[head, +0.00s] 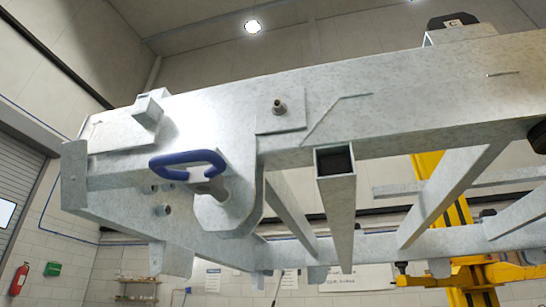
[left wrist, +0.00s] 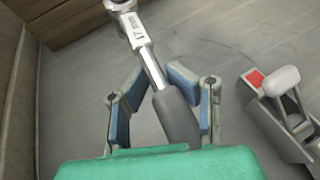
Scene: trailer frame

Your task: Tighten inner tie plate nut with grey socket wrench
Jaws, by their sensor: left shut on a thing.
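In the left wrist view, my left gripper (left wrist: 158,84) has its blue-padded fingers closed around a socket wrench (left wrist: 178,118). The wrench has a dark grey handle and a bright metal shaft marked "17 mm". Its head end runs to the top edge of the picture. Several smaller bolts (head: 162,210) show on the lower left face. I cannot tell which is the inner tie plate nut. Neither gripper shows in the head view.
A blue loop handle (head: 188,165) juts out of the frame's front left. Crossbars and a yellow stand (head: 455,215) lie to the right. In the left wrist view, another grey-handled tool (left wrist: 283,82) with a red mark lies right of the wrench, over a grey surface (left wrist: 75,90).

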